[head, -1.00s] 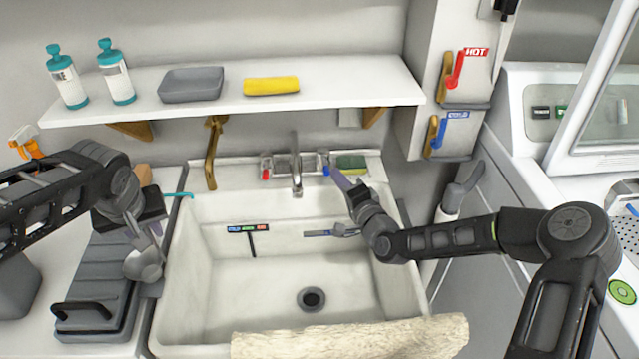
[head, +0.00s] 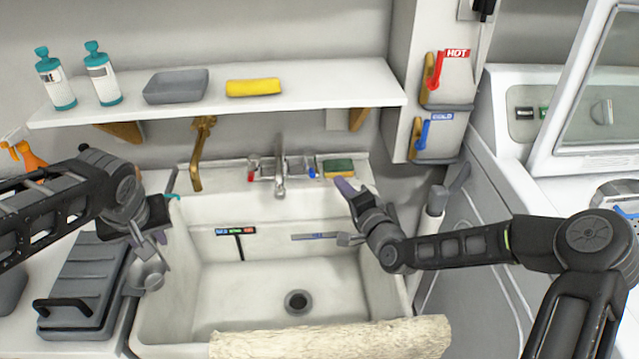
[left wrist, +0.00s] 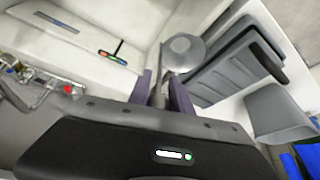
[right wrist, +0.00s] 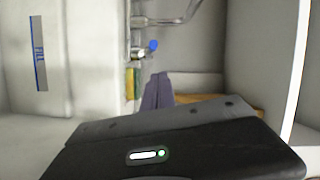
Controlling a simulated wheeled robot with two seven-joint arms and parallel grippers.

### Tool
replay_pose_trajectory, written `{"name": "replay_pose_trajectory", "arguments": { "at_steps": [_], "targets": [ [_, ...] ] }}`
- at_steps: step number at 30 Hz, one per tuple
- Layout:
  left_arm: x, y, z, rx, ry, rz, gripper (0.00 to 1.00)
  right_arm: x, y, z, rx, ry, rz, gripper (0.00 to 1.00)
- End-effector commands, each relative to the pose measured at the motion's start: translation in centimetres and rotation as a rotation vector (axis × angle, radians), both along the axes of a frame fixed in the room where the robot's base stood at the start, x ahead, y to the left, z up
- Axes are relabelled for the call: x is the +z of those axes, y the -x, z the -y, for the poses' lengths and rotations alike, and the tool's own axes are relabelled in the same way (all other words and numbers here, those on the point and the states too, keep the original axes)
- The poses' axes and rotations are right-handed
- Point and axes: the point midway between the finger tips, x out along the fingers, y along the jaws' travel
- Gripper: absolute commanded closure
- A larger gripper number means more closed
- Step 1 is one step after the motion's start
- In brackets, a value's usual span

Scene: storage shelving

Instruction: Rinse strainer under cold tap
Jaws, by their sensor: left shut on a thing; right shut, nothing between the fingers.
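The strainer (head: 146,272) is a small grey round bowl at the left edge of the sink; it also shows in the left wrist view (left wrist: 184,50). My left gripper (head: 156,238) is shut on its handle (left wrist: 158,92). The tap (head: 280,180) stands at the back middle of the sink (head: 250,280). Its blue cold knob (head: 313,174) is on the right and its red knob (head: 251,176) on the left. My right gripper (head: 346,188) is shut and empty, in front of and to the right of the blue knob, which also shows in the right wrist view (right wrist: 153,46).
A sponge (head: 338,168) lies on the sink's back ledge. A grey case (head: 85,280) lies on the counter left of the sink. A pale towel (head: 330,340) hangs over the front edge. A shelf (head: 220,110) overhangs the back.

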Motion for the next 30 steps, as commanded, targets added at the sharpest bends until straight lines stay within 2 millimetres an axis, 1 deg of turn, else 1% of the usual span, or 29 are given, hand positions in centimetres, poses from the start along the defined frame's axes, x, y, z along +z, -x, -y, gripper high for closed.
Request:
{"name": "replay_pose_trajectory", "arguments": {
  "at_steps": [1,6,9,12,16,30],
  "targets": [
    [-0.2,0.0,-0.1,0.001,0.000,-0.001,1.00,0.0,1.0,0.0,0.003,0.001,0.000,1.00],
    [-0.5,0.0,-0.1,0.001,0.000,-0.001,1.00,0.2,4.4,0.4,0.001,0.002,0.000,1.00],
    [-0.6,0.0,-0.1,0.001,0.000,-0.001,1.00,0.3,5.9,0.5,0.001,0.001,-0.001,1.00],
    [-0.7,0.0,-0.1,0.001,0.000,-0.001,1.00,0.4,6.9,0.6,0.000,0.001,0.000,1.00],
    [-0.7,0.0,-0.1,0.001,0.000,-0.001,1.00,0.4,7.4,0.6,0.001,0.000,0.000,1.00],
    [-0.6,0.0,-0.1,0.001,0.000,-0.001,1.00,0.5,7.3,0.6,0.000,0.000,0.001,1.00]
  ]
}}
